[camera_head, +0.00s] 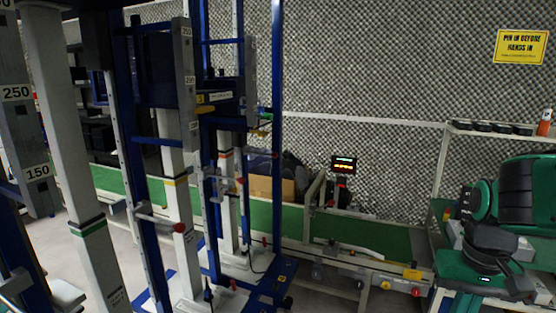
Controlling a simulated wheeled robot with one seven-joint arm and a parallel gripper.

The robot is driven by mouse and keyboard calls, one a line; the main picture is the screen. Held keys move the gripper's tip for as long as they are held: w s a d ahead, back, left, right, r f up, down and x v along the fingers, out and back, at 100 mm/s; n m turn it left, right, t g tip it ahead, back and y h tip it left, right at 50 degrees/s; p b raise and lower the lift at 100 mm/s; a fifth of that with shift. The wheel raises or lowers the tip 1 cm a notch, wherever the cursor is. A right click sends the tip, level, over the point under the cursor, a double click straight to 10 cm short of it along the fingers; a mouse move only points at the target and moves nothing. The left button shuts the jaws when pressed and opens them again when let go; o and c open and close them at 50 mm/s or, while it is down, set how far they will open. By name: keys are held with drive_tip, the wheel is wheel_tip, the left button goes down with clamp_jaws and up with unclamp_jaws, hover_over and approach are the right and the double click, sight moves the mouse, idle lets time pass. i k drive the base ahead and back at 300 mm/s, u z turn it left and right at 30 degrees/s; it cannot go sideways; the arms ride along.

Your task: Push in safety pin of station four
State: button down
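Several tall stations with blue frames and pale columns stand in a row from the left edge to the middle. The nearest column (75,150) has a green band, the second column (176,195) a yellow band, and the farthest column (227,190) an orange-red band. A pale rod with a red end (160,222) crosses the second station at mid-height. Small red parts show at the farther station; whether any is a safety pin, or pushed in, I cannot tell. My gripper is not identifiable in view.
Green and black arm links, apparently mine, fill the right edge. A green-topped conveyor (345,232) runs behind the stations, with a lit red display (343,164) above it. A yellow sign (521,46) reads "PIN IN BEFORE HANDS IN". A shelf (500,133) holds dark items and an orange bottle (545,122).

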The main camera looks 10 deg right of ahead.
sight(275, 155)
drive_tip(key=z, duration=0.3)
drive_tip(key=i, duration=1.2)
drive_tip(key=u, duration=0.4)
